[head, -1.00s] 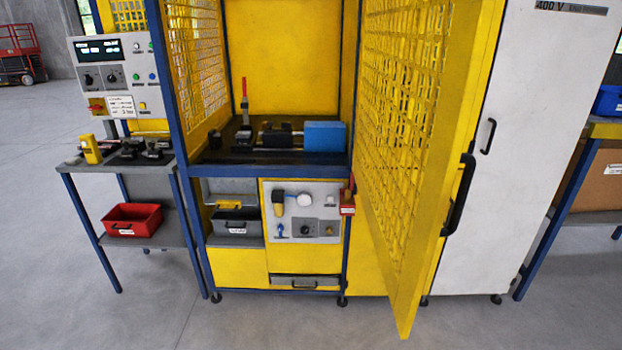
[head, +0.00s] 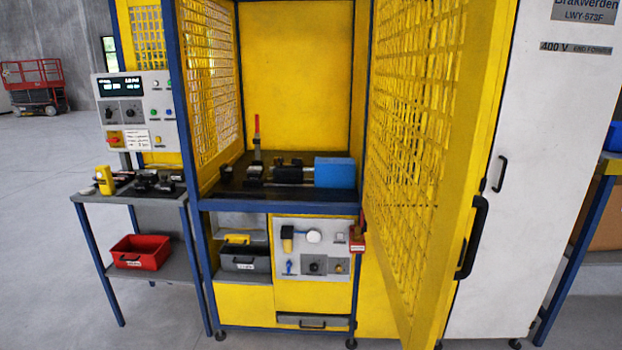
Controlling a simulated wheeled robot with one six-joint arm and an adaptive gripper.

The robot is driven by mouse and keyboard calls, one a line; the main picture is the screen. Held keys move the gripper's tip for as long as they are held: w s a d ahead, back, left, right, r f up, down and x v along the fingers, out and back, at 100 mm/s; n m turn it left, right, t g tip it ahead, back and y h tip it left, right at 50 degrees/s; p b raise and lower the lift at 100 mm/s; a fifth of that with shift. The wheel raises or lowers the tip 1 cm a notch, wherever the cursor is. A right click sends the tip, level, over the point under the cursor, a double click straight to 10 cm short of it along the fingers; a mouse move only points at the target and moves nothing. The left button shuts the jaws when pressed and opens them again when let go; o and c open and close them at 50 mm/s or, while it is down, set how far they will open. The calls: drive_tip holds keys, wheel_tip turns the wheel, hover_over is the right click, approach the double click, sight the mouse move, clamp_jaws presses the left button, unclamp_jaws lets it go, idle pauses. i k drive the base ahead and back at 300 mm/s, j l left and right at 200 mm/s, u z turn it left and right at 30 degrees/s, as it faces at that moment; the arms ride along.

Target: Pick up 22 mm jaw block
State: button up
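Several small dark blocks (head: 146,181) stand on the small side table (head: 90,196) at the left. They look like jaw blocks, but I cannot read any size on them, so I cannot tell which is the 22 mm one. More dark metal parts (head: 256,174) sit on the bed inside the yellow machine, beside a blue block (head: 334,172) and an upright red-handled lever (head: 257,132). My gripper is not in view.
The mesh door (head: 415,150) stands open towards me, its edge jutting into the floor space. A yellow tool (head: 104,180) stands on the side table, with a red bin (head: 140,252) on its lower shelf. A dark bin (head: 245,258) sits under the machine bed.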

sight(253, 172)
drive_tip(key=i+l+u, duration=0.2)
drive_tip(key=l, duration=0.45)
drive_tip(key=i+l+u, duration=0.25)
drive_tip(key=l, duration=0.4)
drive_tip(key=l+u, duration=0.2)
drive_tip(key=l, duration=0.5)
drive_tip(key=i+l+u, duration=0.2)
drive_tip(key=l, duration=0.55)
drive_tip(key=i+j+z, duration=0.15)
drive_tip(key=j, duration=0.5)
drive_tip(key=i+j+z, duration=0.1)
drive_tip(key=j, duration=0.55)
drive_tip(key=i+j+z, duration=0.15)
drive_tip(key=j, duration=0.55)
drive_tip(key=j+z, duration=0.15)
drive_tip(key=j, duration=0.5)
